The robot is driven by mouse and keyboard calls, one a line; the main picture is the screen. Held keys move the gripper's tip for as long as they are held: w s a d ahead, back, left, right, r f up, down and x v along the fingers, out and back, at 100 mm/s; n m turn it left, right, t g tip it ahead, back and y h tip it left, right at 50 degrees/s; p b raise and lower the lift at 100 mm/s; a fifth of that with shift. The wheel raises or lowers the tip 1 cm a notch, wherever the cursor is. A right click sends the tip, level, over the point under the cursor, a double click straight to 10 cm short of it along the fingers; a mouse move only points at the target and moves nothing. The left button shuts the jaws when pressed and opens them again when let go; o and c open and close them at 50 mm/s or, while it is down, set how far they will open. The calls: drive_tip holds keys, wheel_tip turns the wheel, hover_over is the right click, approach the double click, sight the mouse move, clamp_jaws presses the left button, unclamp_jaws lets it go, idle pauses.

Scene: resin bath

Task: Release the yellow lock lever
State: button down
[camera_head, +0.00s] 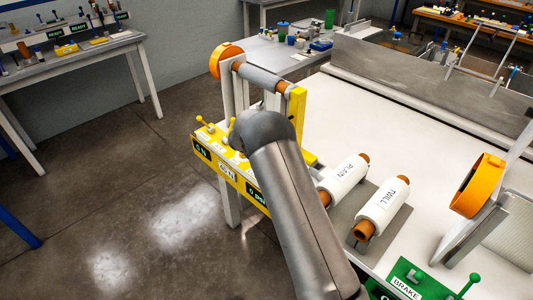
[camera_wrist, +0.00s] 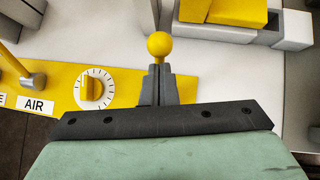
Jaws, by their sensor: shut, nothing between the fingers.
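In the head view my arm covers the gripper and this lever. The yellow control panel (camera_head: 228,175) shows to the left of my arm.
A dial (camera_wrist: 94,90) and an AIR label (camera_wrist: 36,105) lie left of the gripper. A yellow block (camera_wrist: 225,12) is at upper right. Rolls marked PLAIN (camera_head: 343,178) and TWILL (camera_head: 382,207) lie right of my arm. An orange-ended roller (camera_head: 262,77) stands behind it.

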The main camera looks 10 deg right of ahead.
drive_tip(key=shift+w+d+r, duration=0.15)
drive_tip(key=shift+w+d, duration=0.1)
drive_tip(key=shift+d, duration=0.25)
idle(0.3)
drive_tip(key=w+d+r+b+v, duration=0.1)
drive_tip(key=d+r+v, duration=0.1)
drive_tip(key=v, duration=1)
drive_tip(key=shift+s+a+r+b, duration=0.15)
drive_tip(key=shift+a+r+b, duration=0.1)
drive_tip(key=shift+b, duration=0.05)
